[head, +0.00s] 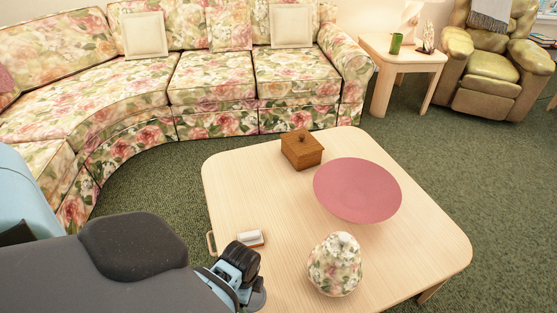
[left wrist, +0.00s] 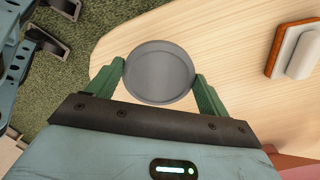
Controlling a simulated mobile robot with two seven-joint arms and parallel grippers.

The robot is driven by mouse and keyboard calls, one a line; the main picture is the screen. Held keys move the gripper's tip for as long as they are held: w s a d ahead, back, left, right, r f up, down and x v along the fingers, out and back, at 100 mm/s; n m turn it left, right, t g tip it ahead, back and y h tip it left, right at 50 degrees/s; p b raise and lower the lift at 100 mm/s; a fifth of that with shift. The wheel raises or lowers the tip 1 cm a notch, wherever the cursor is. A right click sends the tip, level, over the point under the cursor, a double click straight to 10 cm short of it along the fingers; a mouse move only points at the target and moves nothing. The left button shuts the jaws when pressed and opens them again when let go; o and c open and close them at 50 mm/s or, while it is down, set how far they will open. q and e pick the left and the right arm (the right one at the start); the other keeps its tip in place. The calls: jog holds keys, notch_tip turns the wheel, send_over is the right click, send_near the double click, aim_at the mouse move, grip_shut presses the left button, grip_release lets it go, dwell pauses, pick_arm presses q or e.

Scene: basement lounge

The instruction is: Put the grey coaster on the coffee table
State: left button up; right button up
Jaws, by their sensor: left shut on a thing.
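The grey coaster (left wrist: 158,72) is a round, shallow-rimmed disc. In the left wrist view it sits between the two green fingers of my left gripper (left wrist: 160,84), which is shut on it. In the head view my left gripper (head: 238,272) is at the near left edge of the coffee table (head: 265,205), and I cannot make out the coaster there. In the left wrist view the pale wooden tabletop (left wrist: 225,50) lies behind the coaster; I cannot tell the height of the gap. My right gripper is not in view.
On the table are a small white-and-wood block (head: 250,238), a wooden box (head: 302,149), a wide pink dish (head: 357,190) and a floral jar (head: 335,265). Bare tabletop lies left of the dish. A floral sofa (head: 205,80) stands behind.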

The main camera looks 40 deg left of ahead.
aim_at(275, 299)
pick_arm(q)
jog(key=w+d, duration=0.2)
jog(key=w+d+b, duration=0.1)
jog(key=w, duration=0.1)
jog(key=shift+d+f, duration=0.3)
jog(key=shift+w+d, duration=0.3)
jog(key=shift+w, duration=0.1)
jog(key=shift+w+d, duration=0.2)
jog(key=shift+w, duration=0.05)
jog(key=f, duration=0.1)
jog(key=f+b, duration=0.2)
jog(key=shift+w+d+f, duration=0.2)
jog(key=shift+d+f, duration=0.05)
jog(key=shift+f, duration=0.15)
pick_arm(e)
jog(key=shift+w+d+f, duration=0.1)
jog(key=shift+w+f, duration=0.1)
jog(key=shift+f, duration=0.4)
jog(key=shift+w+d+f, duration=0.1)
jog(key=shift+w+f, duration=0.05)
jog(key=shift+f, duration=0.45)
pick_arm(q)
jog(key=shift+f, duration=0.15)
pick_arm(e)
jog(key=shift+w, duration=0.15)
pick_arm(q)
jog(key=o, duration=0.9)
